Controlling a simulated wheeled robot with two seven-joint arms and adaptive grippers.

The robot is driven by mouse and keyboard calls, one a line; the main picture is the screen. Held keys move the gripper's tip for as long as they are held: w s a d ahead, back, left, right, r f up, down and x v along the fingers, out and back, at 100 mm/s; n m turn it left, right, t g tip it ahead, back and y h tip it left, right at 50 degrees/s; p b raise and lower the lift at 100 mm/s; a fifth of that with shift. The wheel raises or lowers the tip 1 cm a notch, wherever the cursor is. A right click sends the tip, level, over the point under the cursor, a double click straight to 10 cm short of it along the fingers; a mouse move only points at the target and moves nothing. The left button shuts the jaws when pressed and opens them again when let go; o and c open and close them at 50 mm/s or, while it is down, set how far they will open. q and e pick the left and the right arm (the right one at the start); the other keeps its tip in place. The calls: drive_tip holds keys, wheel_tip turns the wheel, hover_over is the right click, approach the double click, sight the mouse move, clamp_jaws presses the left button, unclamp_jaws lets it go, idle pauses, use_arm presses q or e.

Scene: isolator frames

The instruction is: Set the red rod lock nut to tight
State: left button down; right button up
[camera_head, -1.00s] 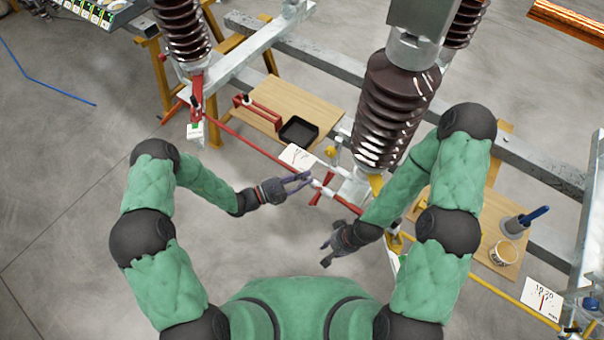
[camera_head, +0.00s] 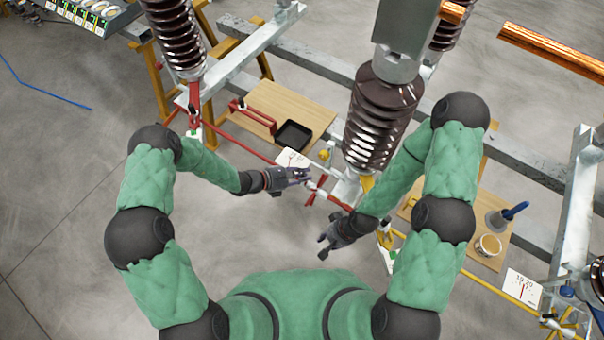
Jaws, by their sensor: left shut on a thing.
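The red rod (camera_head: 245,148) runs slantwise from the left insulator down to the middle insulator. Near my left gripper it has a pale fitting and a red cross-handle (camera_head: 318,192). My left gripper (camera_head: 305,176) is at the rod's pale lock nut, just left of the cross-handle, with its fingers closed there. The fingers hide most of the nut, and its setting cannot be read. A white dial card (camera_head: 290,158) shows just behind the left hand. My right gripper (camera_head: 322,247) is lower, apart from the rod, with its fingers spread and empty.
A wooden board (camera_head: 300,100) holds a black tray (camera_head: 293,135) and a red tool (camera_head: 252,115). The brown middle insulator (camera_head: 382,120) stands close to my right arm. A yellow rod, a cup (camera_head: 488,246) and another dial card (camera_head: 522,287) are at right.

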idle(0.3)
use_arm(q)
drive_tip(key=c, duration=1.4)
unclamp_jaws()
drive_tip(key=shift+a, duration=0.1)
drive_tip(key=v, duration=1.1)
drive_tip(key=shift+a+r, duration=0.2)
drive_tip(key=shift+a, duration=0.15)
drive_tip(key=s+a+f+m+g+y+b, duration=0.2)
drive_tip(key=s+f+m+y+b, duration=0.6)
drive_tip(key=s+f+m, duration=1)
drive_tip(key=shift+s+f+m+g+y+b, duration=0.2)
drive_tip(key=shift+f+m+g+y+b, duration=0.1)
drive_tip(key=shift+f+m+g+b, duration=0.65)
